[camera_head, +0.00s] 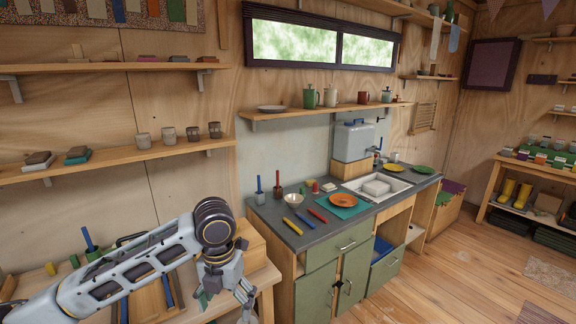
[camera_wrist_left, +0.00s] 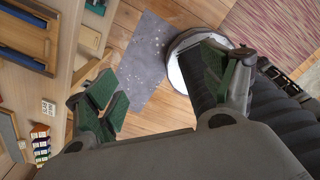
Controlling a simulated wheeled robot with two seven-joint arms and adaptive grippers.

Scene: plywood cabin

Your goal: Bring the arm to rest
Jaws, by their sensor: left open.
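My left arm (camera_head: 130,270) comes in from the lower left in the head view, over the wooden workbench. My left gripper (camera_head: 225,292) hangs downward at the workbench's right end, left of the kitchen counter. In the left wrist view its two green-padded fingers (camera_wrist_left: 165,88) stand wide apart, with nothing between them but the floor seen beyond. The gripper is open and empty. My right arm and right gripper do not show.
The workbench (camera_head: 262,276) carries a tray and blue-handled tools beneath my arm. Wall shelves run above. The wooden floor (camera_head: 440,280) at right is mostly clear.

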